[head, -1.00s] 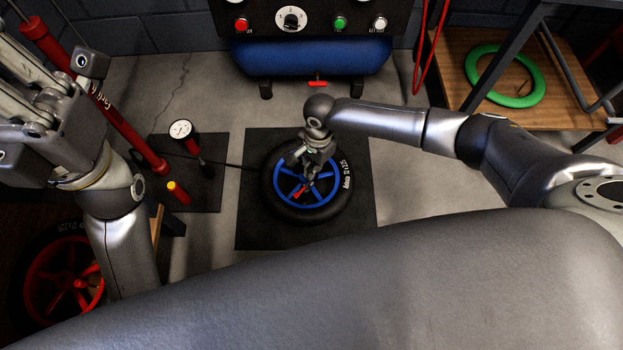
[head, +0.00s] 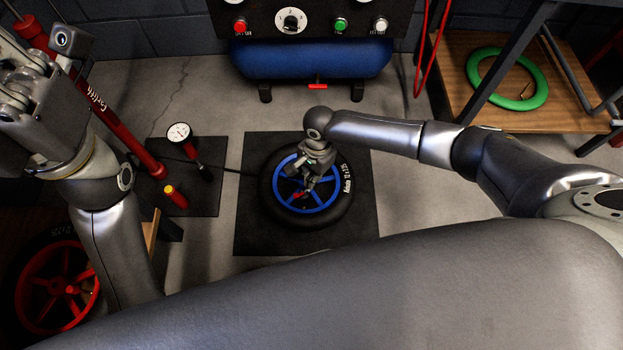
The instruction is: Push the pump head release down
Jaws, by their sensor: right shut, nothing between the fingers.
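The wheel with blue spokes and a black tyre (head: 335,206) lies flat on the floor mat. A small red part (head: 298,195), apparently the pump head release lever, shows among the spokes near the hub. My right gripper (head: 309,188) is shut and points down over the hub, right beside the red part. Whether it touches the part cannot be told, and the gripper hides much of the pump head. A thin dark hose (head: 238,171) runs from the pump side to the tyre. My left gripper (head: 20,100) is at the upper left, away from the wheel; its fingers are unclear.
A round pressure gauge (head: 179,133) stands on the left mat, by the red pump cylinder (head: 125,133). A blue compressor tank (head: 310,58) is behind the wheel. A green ring (head: 476,85) lies on a wooden shelf at right. A red wheel (head: 35,300) is at lower left.

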